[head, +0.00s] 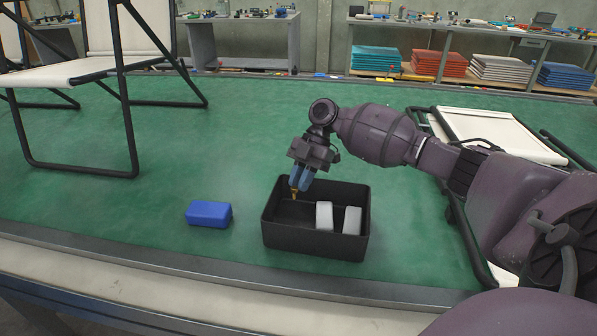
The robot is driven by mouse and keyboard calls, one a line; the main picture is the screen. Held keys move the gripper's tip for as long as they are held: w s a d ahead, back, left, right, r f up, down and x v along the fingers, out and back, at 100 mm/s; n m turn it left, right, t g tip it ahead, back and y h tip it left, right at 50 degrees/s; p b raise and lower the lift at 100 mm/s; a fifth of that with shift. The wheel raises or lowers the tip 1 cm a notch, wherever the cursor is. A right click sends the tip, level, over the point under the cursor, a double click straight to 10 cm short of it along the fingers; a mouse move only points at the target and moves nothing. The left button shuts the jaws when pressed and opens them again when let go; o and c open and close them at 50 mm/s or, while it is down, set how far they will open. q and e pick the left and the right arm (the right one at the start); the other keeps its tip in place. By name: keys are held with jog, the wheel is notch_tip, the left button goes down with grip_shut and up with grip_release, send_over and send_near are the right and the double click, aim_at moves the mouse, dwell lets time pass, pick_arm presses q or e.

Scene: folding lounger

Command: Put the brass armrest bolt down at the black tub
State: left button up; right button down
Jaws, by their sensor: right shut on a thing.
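The black tub (315,242) stands on the green bench top near its front edge. Two pale grey blocks (324,216) stand inside it, in its middle and right part. My right gripper (294,189) points down over the left part of the tub and is shut on the brass armrest bolt (294,195). Only a small golden end of the bolt shows below the blue fingertips, inside the tub's outline. I cannot tell whether the bolt touches the tub floor. My left gripper is not in view.
A blue block (209,214) lies left of the tub. A folding lounger (110,70) with black tube legs stands at the left. Another folded lounger frame (497,134) lies at the right, behind my right arm. The bench between the tub and the left lounger is mostly clear.

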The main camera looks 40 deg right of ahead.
jog(key=shift+f+b, duration=0.55)
jog(key=shift+f, duration=1.6)
jog(key=c, duration=1)
grip_release()
jog(key=shift+c, duration=0.2)
jog(key=v, duration=1)
jog(key=shift+w+d+r, duration=0.1)
jog(key=shift+d+r, duration=0.15)
jog(key=shift+r, duration=0.05)
jog(key=shift+r+p, duration=0.1)
jog(key=shift+p, duration=0.2)
